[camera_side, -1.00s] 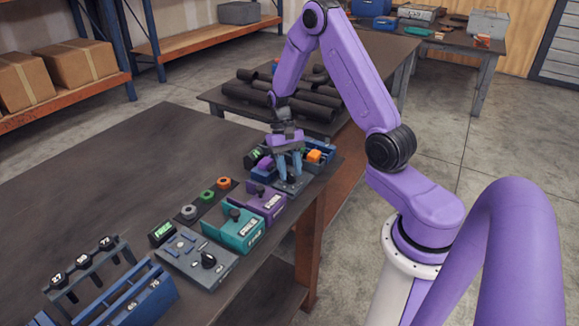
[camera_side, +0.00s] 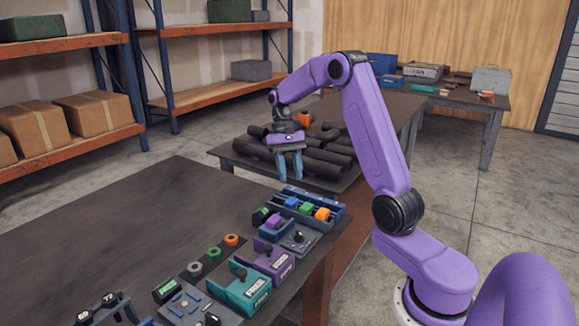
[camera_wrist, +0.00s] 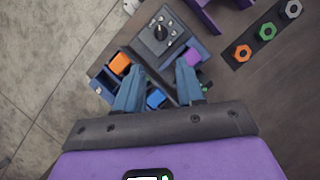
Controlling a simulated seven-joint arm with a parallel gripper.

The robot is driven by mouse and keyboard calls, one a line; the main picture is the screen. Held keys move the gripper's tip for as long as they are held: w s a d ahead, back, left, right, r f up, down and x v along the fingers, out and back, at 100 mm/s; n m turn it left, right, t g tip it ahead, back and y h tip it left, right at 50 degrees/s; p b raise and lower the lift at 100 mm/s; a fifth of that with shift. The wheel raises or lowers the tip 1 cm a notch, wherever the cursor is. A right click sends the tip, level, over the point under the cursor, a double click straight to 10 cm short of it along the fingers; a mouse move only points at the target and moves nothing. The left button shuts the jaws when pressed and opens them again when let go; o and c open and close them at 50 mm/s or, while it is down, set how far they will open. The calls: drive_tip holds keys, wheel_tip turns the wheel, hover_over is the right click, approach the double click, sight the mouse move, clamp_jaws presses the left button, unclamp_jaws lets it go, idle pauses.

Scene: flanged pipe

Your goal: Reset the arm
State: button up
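My purple arm holds my gripper (camera_side: 289,160) raised above the far right end of the dark workbench (camera_side: 150,225). Its two blue fingers point down and are apart, with nothing between them. The tray holds an orange block (camera_wrist: 119,62) and a blue block (camera_wrist: 156,98).
A teal fixture (camera_side: 243,291) and a purple fixture (camera_side: 270,262) stand along the bench's front edge. Orange, green and grey nuts (camera_side: 213,254) lie behind them. Dark pipes (camera_side: 325,150) lie on a table behind. The air around my gripper is clear.

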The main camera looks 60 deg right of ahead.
drive_tip(key=shift+w+d+r, duration=0.15)
drive_tip(key=shift+w+r, duration=0.05)
drive_tip(key=shift+r, duration=0.45)
